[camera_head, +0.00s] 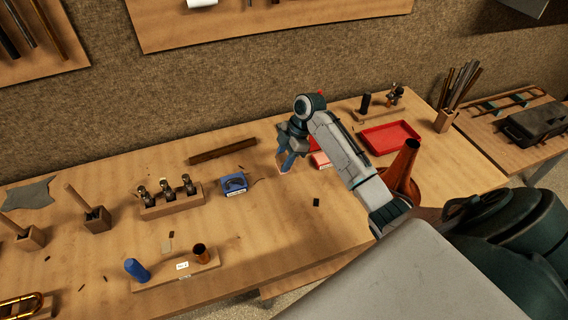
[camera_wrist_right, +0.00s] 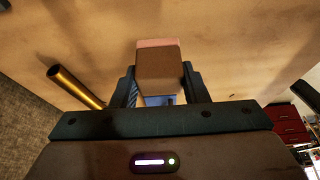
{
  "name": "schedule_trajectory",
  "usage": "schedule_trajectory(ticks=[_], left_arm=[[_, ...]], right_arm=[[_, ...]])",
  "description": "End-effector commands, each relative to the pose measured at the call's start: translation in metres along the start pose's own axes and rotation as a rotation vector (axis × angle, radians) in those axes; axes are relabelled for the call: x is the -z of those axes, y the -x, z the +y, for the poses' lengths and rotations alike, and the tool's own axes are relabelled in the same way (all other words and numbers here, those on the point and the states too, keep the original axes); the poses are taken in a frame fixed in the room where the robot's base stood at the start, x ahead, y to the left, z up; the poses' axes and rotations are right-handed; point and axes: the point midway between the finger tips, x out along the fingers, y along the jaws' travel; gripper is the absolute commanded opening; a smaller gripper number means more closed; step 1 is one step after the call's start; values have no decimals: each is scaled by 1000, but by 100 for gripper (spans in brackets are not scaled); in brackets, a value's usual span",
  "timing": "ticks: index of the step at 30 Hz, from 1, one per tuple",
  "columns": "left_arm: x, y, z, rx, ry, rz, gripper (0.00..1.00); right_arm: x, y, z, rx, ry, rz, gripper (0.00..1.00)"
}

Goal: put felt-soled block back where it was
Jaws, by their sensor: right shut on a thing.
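My right gripper (camera_head: 287,163) is over the middle of the workbench and shut on the felt-soled block. In the right wrist view the block (camera_wrist_right: 160,70) sits between the two fingers (camera_wrist_right: 160,85); it is brown with a pinkish layer at its far end. In the head view only a small pinkish part of the block (camera_head: 283,168) shows below the fingers. I cannot tell whether it touches the bench top. My left gripper is not in view.
A blue box (camera_head: 234,184) and a dark bar (camera_head: 222,150) lie left of the gripper. A red tray (camera_head: 389,137) and a copper-coloured funnel-like bell (camera_head: 405,170) are to the right. A pinkish-red item (camera_head: 320,159) is partly behind my arm. Bench in front is mostly clear.

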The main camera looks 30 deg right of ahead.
Motion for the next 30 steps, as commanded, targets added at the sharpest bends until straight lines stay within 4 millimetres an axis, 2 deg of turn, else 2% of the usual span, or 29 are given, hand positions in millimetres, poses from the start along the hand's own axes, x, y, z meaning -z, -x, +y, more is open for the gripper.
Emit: schedule_trajectory(ticks=[7,17,18,21,30], left_arm=[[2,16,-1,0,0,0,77],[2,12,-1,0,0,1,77],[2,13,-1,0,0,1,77],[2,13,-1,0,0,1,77],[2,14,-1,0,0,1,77]], right_arm=[[-11,-27,-2,4,-3,0,22],[-14,-32,-1,1,-1,0,22],[-14,-32,-1,1,-1,0,44],[-14,-32,-1,1,-1,0,62],[-13,-30,-1,1,-1,0,62]])
